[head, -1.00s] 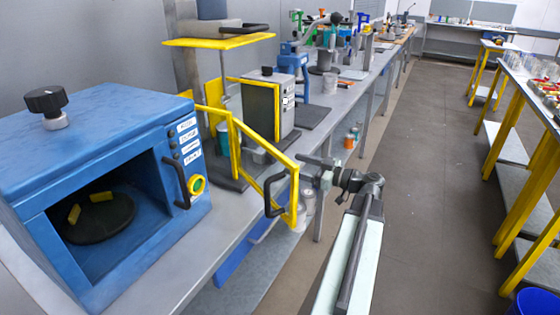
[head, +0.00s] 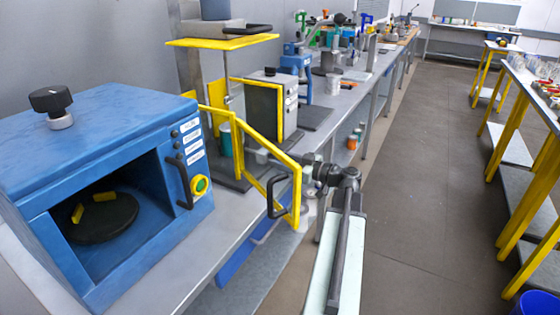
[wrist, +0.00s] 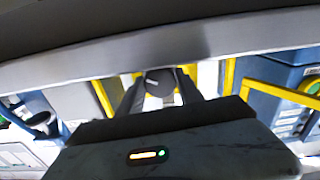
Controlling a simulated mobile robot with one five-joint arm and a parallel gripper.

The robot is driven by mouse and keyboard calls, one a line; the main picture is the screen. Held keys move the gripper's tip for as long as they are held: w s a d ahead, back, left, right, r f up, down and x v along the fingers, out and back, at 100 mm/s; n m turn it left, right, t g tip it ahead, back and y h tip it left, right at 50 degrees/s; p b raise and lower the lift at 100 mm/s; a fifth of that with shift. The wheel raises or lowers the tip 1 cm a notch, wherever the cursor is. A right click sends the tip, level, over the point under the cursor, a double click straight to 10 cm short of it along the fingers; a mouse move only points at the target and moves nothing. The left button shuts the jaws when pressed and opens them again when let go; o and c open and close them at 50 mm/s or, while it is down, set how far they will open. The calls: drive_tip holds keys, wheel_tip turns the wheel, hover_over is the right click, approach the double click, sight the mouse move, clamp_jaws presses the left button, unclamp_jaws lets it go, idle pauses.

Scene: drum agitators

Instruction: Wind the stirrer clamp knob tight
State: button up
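In the wrist view my gripper (wrist: 160,98) shows two dark fingers with a gap between them. A round grey knob (wrist: 159,82) with a pale line on its face shows in that gap, beyond or between the fingertips. I cannot tell whether the fingers touch it. In the head view my arm (head: 335,175) reaches left, and its end is mostly hidden behind the yellow guard frame (head: 282,160). The stirrer stand (head: 228,170) with a yellow top plate (head: 220,41) is behind that guard. The clamp knob is not clear in the head view.
A blue cabinet (head: 105,125) with an open front and a black top knob (head: 52,99) stands at the near left. A grey box (head: 275,100) with a yellow panel stands behind the guard. The floor aisle (head: 420,180) to the right is clear.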

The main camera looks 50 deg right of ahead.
drive_tip(key=shift+m, duration=1.3)
drive_tip(key=o, duration=1.4)
drive_tip(key=v, duration=0.8)
